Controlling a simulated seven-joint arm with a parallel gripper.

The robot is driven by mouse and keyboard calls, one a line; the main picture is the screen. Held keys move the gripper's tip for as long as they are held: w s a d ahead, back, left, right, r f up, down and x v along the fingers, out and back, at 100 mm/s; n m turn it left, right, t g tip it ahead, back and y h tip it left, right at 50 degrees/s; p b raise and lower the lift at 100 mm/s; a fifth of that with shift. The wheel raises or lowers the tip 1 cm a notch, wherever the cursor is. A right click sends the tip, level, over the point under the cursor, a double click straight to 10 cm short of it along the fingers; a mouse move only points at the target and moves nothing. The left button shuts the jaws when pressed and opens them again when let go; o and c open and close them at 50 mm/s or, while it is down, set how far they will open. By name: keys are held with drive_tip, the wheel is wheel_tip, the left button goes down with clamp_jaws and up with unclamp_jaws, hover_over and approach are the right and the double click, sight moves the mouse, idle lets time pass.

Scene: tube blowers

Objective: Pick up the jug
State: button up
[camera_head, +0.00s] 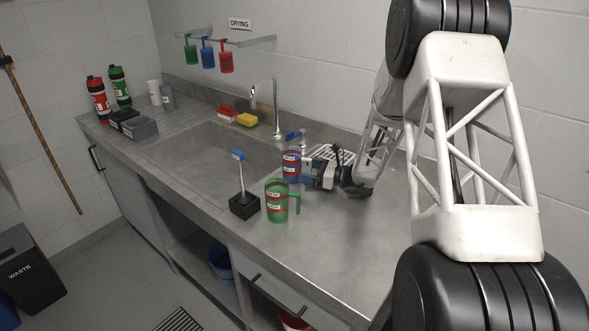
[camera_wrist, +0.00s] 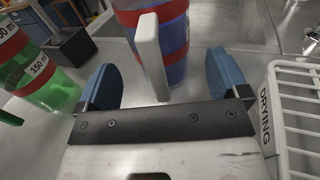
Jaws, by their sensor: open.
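A blue jug with red bands (camera_head: 291,160) stands on the metal counter right of the sink. In the wrist view the blue jug (camera_wrist: 176,45) is straight ahead, with its pale handle (camera_wrist: 152,55) pointing towards me. My gripper (camera_head: 304,168) is open, and its blue finger pads (camera_wrist: 165,82) stand either side of the handle with gaps on both sides. A green jug with red bands (camera_head: 277,203) and a green handle stands in front, to the left in the wrist view (camera_wrist: 42,72).
A white drying rack (camera_wrist: 292,110) is close on the gripper's right. A black block holding a blue-topped brush (camera_head: 245,206) stands left of the green jug. The sink (camera_head: 200,160) and tap (camera_head: 276,110) lie beyond. The front right counter is clear.

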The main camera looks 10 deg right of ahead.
drive_tip(key=shift+x, duration=1.35)
drive_tip(key=c, duration=1.2)
drive_tip(key=shift+r, duration=0.2)
drive_tip(key=shift+r, duration=4.85)
